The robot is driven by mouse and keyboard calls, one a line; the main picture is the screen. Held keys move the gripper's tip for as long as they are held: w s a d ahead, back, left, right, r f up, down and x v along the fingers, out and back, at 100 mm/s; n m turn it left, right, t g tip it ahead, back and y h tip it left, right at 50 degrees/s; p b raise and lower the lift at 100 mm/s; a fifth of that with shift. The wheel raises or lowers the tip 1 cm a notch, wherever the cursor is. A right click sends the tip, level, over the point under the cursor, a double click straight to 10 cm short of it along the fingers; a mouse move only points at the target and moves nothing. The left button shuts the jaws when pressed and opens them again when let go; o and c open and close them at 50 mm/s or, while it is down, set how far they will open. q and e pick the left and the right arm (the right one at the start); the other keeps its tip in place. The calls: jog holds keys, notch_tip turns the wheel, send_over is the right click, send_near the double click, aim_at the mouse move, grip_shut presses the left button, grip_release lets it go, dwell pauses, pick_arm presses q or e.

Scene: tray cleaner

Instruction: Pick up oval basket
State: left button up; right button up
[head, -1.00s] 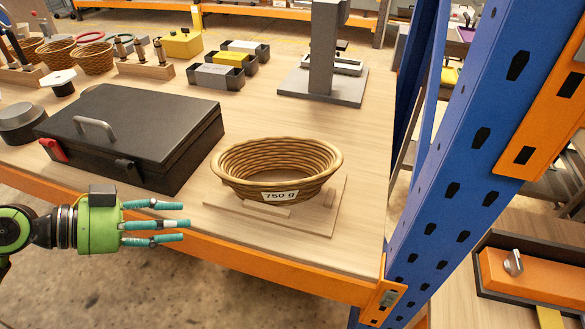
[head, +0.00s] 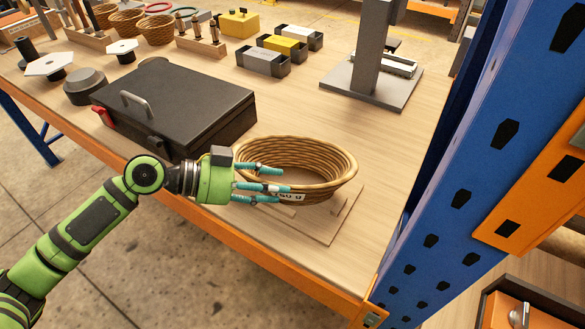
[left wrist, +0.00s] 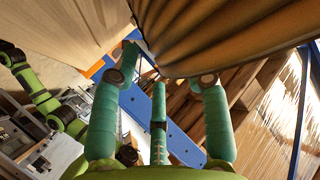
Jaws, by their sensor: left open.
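The oval basket (head: 318,160) is a tan coiled bowl with a white weight label on its front. It stands on a thin wooden board (head: 318,228) near the front edge of the table. My left gripper (head: 268,187) is open at the basket's front left side, its teal fingers overlapping the basket and part of the label in the head view. In the left wrist view the basket's ribbed wall (left wrist: 230,30) fills the top, close to the spread fingers (left wrist: 160,95). I cannot tell whether they touch it. My right gripper is not in view.
A black case (head: 180,105) stands left of the basket. A grey stand (head: 372,85) is behind it, and a blue rack post (head: 470,190) rises close on the right. An orange beam (head: 250,255) runs along the table front. Small bins (head: 263,62) stand at the back.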

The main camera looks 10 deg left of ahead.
pick_arm(q)
jog(key=p+x, duration=0.2)
jog(key=x, duration=0.1)
jog(key=shift+d, duration=0.35)
jog(key=shift+d+f, duration=0.2)
jog(key=shift+f, duration=0.1)
jog(key=shift+a, duration=0.1)
jog(key=c, duration=0.9)
grip_shut()
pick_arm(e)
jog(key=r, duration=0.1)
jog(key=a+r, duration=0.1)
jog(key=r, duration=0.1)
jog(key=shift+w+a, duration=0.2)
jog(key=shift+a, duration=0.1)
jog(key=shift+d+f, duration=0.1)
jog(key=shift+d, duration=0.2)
